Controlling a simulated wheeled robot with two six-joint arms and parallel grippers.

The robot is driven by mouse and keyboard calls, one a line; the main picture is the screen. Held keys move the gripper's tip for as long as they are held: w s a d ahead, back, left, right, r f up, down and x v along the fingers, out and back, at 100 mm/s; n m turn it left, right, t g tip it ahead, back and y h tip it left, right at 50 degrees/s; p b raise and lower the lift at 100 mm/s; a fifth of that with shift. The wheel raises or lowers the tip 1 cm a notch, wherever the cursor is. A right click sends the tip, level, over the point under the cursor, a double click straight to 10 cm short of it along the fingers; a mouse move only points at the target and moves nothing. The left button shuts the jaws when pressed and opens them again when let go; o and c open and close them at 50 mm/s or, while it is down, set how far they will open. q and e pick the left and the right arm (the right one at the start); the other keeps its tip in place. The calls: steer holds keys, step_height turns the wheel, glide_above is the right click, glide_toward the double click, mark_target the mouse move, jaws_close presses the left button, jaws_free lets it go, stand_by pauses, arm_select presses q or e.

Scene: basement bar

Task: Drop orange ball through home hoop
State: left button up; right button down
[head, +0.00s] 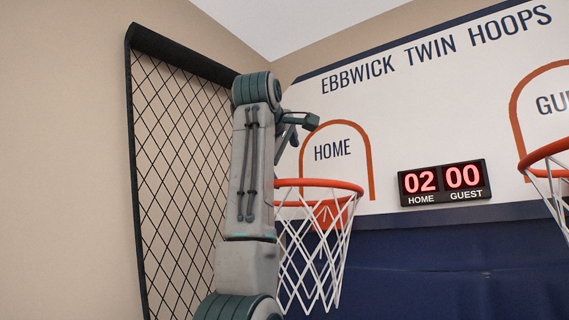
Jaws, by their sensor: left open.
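The home hoop (347,186) is an orange rim with a white net, fixed to the backboard under the word HOME. My left gripper (303,130) is above the left part of the rim in the picture, at the top of my raised grey left arm. Its jaws are open and no ball shows in them. My left arm covers the left edge of the hoop and part of the net. No orange ball is visible in the head view, and the net looks empty. My right gripper is not in view.
A black-framed mesh panel (180,170) stands left of my arm. The scoreboard (444,182) reads HOME 02, GUEST 00. A second orange hoop (545,152) is cut off at the right edge. Navy padding (440,270) covers the wall below the white backboard.

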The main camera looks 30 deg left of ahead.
arm_select(q)
steer(key=b+v, duration=0.4)
steer(key=v, duration=0.5)
steer(key=shift+s+d+f, duration=0.1)
steer(key=shift+s, duration=0.35)
steer(key=shift+w, duration=0.1)
steer(key=shift+r, duration=0.2)
stand_by(0.3)
